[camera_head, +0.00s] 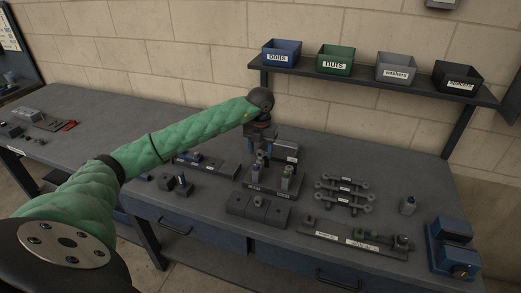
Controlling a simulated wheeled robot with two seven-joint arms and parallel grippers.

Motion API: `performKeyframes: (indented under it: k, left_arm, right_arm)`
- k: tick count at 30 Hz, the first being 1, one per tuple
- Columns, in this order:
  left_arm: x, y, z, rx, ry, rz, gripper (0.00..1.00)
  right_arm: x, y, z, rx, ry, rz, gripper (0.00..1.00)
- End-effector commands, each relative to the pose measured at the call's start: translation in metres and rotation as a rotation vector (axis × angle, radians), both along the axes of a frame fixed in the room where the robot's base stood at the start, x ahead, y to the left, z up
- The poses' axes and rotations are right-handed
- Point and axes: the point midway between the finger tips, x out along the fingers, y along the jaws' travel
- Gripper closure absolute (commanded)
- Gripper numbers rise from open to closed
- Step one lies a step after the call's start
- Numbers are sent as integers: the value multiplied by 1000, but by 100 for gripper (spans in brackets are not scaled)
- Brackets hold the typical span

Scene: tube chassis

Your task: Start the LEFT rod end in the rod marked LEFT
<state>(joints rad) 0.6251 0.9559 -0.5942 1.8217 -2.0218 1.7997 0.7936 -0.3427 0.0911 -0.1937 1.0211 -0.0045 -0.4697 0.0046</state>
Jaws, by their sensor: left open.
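My left gripper (261,156) points down from the end of my green-sleeved arm, above a dark stand (258,190) near the middle of the bench. Its jaws are open; the small picture does not show anything held between them. Several grey rods with white labels (343,190) lie side by side to the right. The labels are too small to read, so I cannot tell which rod is marked LEFT or which part is the LEFT rod end. My right gripper is out of view.
A dark block (257,209) lies in front of the stand. A long labelled tray (355,239) lies at the front right, near a blue vise-like device (452,247). A shelf (375,78) with several labelled bins runs along the back.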

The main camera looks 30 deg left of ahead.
Motion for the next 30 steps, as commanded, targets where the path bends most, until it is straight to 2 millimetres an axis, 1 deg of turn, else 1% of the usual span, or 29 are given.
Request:
performKeyframes:
  k: [5,12,18,23,30]
  left_arm:
    - [1,0,11,1,-4,0,48]
    - [1,0,45,1,-4,0,48]
    - [1,0,68,-1,-2,0,48]
    - [0,0,76,0,-1,0,48]
    - [0,0,78,0,0,0,48]
  right_arm:
    - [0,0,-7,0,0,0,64]
    - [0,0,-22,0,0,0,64]
    - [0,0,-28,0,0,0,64]
    - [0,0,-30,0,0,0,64]
    - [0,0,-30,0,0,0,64]
